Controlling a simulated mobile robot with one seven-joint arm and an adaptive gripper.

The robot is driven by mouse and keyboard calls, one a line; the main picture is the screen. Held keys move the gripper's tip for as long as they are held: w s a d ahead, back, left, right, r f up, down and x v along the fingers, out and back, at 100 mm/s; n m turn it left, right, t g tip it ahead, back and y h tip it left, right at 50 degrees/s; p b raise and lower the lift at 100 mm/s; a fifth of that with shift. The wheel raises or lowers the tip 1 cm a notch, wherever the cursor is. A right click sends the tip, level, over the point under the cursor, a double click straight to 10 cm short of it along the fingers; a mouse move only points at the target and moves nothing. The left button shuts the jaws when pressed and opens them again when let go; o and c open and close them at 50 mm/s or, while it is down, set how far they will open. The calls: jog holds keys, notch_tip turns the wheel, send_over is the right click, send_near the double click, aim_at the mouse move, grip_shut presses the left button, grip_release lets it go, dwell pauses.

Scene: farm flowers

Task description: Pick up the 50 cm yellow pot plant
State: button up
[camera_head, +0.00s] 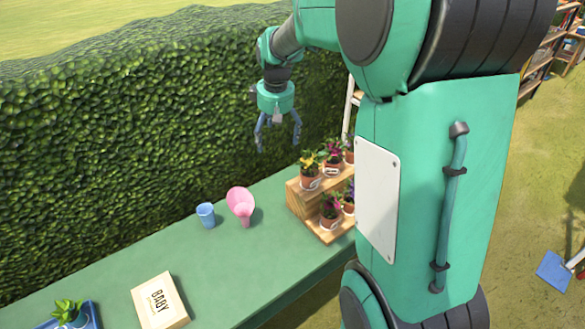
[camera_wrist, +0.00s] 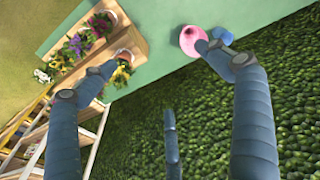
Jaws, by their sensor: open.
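The yellow-flowered pot plant (camera_head: 310,182) stands upright in a terracotta pot with a white label at the left end of the upper step of a wooden stand. The label is too small to read. In the wrist view the yellow plant (camera_wrist: 122,76) sits at the stand's edge, beside the tip of the left finger, which partly covers it. My gripper (camera_head: 278,146) hangs fingers down in the air, above and to the left of the plant, in front of the hedge. In the wrist view my gripper (camera_wrist: 157,56) has its fingers spread wide with nothing between them.
The wooden stand (camera_head: 328,235) holds several other potted flowers close to the yellow one. A pink watering can or jug (camera_head: 241,203) and a blue cup (camera_head: 206,215) stand left of it on the green table (camera_head: 240,268). A BABY box (camera_head: 160,302) lies nearer. The hedge (camera_head: 130,130) runs behind.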

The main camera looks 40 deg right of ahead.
jog(key=w+d+f+g+p, duration=0.1)
jog(key=w+d+f, duration=0.2)
jog(key=d+f, duration=0.15)
jog(key=w+d+f+p, duration=0.1)
jog(key=w+d+f, duration=0.15)
jog(key=d, duration=0.35)
jog(key=n+g+p, duration=0.1)
send_over(310, 175)
notch_tip(310, 175, down, 12)
jog(key=shift+w+y, duration=0.25)
jog(key=shift+y, duration=0.15)
jog(key=shift+d, duration=0.1)
jog(key=shift+f, duration=4.2)
jog(key=shift+s+f, duration=0.1)
jog(key=shift+f, duration=2.5)
jog(key=c, duration=1.6)
